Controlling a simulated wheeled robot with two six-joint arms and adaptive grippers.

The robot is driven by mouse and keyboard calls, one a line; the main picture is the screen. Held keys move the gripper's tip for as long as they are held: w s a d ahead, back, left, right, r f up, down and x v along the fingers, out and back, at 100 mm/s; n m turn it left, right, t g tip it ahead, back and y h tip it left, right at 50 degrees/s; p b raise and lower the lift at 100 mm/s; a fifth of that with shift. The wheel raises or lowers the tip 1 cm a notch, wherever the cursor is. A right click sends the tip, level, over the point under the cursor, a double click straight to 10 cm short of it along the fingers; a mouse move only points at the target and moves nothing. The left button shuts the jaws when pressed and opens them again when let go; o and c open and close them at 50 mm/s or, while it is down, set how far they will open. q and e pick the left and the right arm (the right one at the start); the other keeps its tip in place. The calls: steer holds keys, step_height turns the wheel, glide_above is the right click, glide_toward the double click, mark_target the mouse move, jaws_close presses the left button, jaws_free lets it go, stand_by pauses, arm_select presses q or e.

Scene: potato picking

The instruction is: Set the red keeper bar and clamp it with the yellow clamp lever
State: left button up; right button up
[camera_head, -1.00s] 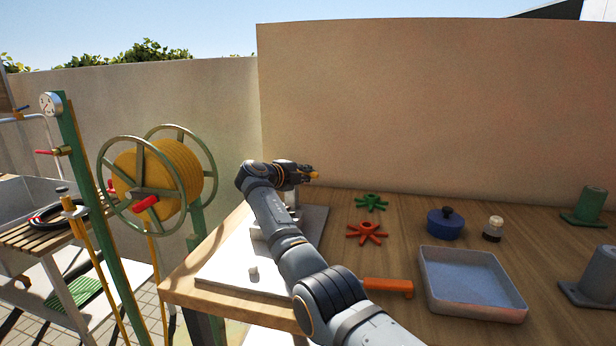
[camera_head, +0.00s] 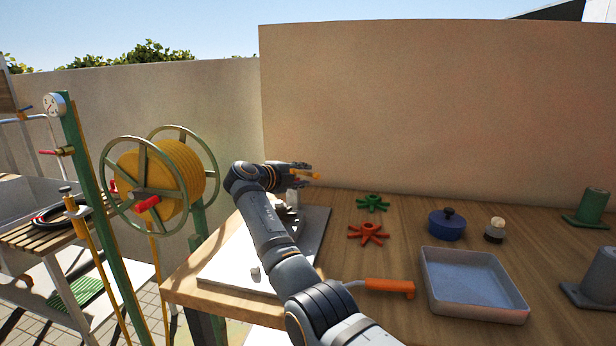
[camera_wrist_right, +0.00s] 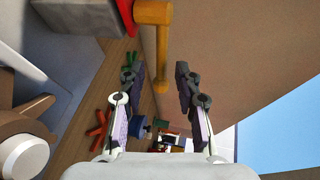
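My right gripper (camera_head: 306,173) is beyond the far edge of the white plate (camera_head: 225,268), with its fingers pointing right. In the right wrist view the gripper (camera_wrist_right: 157,72) is open, its fingers apart on either side of the yellow clamp lever (camera_wrist_right: 162,50). I see no finger touching the lever. A small yellow part of the lever (camera_head: 314,177) shows at the fingers in the head view. A red part (camera_wrist_right: 112,10), probably the keeper bar, lies beside the lever's pivot, cut off by the frame's top. My arm hides much of the fixture in the head view. My left gripper is not in view.
Green (camera_head: 372,202) and red (camera_head: 368,233) star knobs, a blue lidded pot (camera_head: 446,226), a small jar (camera_head: 495,231), a grey tray (camera_head: 428,290) and an orange-handled tool (camera_head: 389,286) are on the table. A wall (camera_head: 440,110) stands behind. A yellow reel (camera_head: 160,172) is left.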

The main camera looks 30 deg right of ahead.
steer(key=v, duration=0.8)
steer(key=shift+s+a, duration=0.2)
steer(key=shift+a, duration=0.2)
